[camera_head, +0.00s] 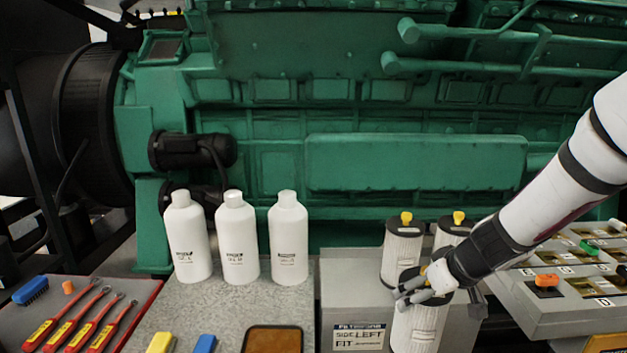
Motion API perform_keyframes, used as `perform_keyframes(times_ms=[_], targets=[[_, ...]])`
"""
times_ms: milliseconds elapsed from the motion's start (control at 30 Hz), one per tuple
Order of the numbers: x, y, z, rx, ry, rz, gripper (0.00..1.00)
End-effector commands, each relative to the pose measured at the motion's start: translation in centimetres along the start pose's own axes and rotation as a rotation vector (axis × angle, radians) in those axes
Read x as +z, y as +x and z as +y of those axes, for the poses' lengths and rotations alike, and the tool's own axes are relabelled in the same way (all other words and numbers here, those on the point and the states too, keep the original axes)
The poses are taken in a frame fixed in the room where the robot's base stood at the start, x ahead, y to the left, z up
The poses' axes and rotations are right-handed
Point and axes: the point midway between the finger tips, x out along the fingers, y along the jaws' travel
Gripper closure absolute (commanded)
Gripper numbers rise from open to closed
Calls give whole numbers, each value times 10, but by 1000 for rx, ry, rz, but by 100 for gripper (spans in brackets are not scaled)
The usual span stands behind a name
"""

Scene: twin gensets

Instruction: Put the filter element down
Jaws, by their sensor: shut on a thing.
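My gripper (424,287) is shut on a white pleated filter element (416,331) with a dark top cap. It holds the element upright by its top end. The element is at the front of a grey box (335,290), and its lower end runs to the bottom of the picture. I cannot tell whether it touches the box. Two similar filter elements with yellow knobs stand behind it, one at the left (402,252) and one at the right (453,232), the right one partly hidden by my arm.
Three white bottles (238,240) stand on the grey bench left of the box. A brown-filled tray (272,339) lies in front of them. Red-handled tools (75,328) lie at the far left. A slotted grey panel (570,290) is at the right. A green engine (330,130) fills the back.

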Motion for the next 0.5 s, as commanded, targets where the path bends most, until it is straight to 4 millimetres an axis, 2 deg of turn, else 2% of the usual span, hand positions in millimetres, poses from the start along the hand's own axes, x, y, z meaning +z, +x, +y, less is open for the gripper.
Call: perform_keyframes(times_ms=[500], targets=[[2, 34, -19, 109, 165, 0, 69]])
